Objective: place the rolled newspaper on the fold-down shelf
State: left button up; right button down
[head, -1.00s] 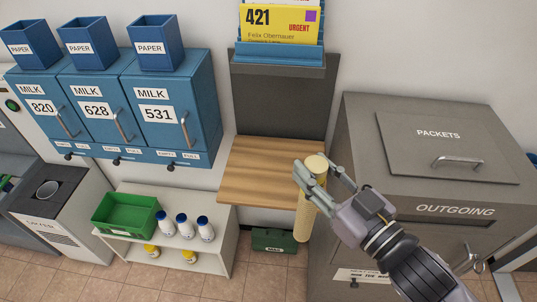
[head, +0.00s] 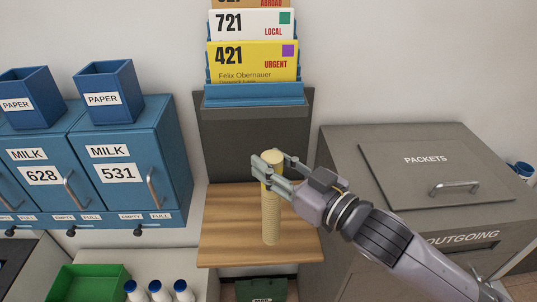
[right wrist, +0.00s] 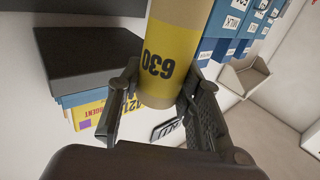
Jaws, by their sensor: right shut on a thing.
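The rolled newspaper (head: 271,212) is a pale yellow cylinder held upright. It also shows in the right wrist view (right wrist: 175,60), with a yellow band marked 630. My right gripper (head: 270,166) is shut around its upper part. The fold-down shelf (head: 225,228) is a wooden board, folded out below a dark grey back panel. The newspaper's lower end appears over the front middle of the shelf; I cannot tell whether it touches the board. My left gripper is not in view.
Blue milk boxes (head: 130,170) with paper holders on top stand to the left. A blue rack (head: 255,94) with cards is above the shelf. A grey packets box (head: 425,165) is to the right. The board is otherwise bare.

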jog(key=w+p, duration=0.3)
jog(key=w, duration=0.9)
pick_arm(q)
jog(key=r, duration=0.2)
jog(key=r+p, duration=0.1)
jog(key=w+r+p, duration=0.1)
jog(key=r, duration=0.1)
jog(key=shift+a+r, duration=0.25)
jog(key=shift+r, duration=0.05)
pick_arm(e)
notch_tip(320, 180, down, 7)
jog(key=shift+w+f, duration=0.1)
jog(key=c, duration=1.1)
grip_release()
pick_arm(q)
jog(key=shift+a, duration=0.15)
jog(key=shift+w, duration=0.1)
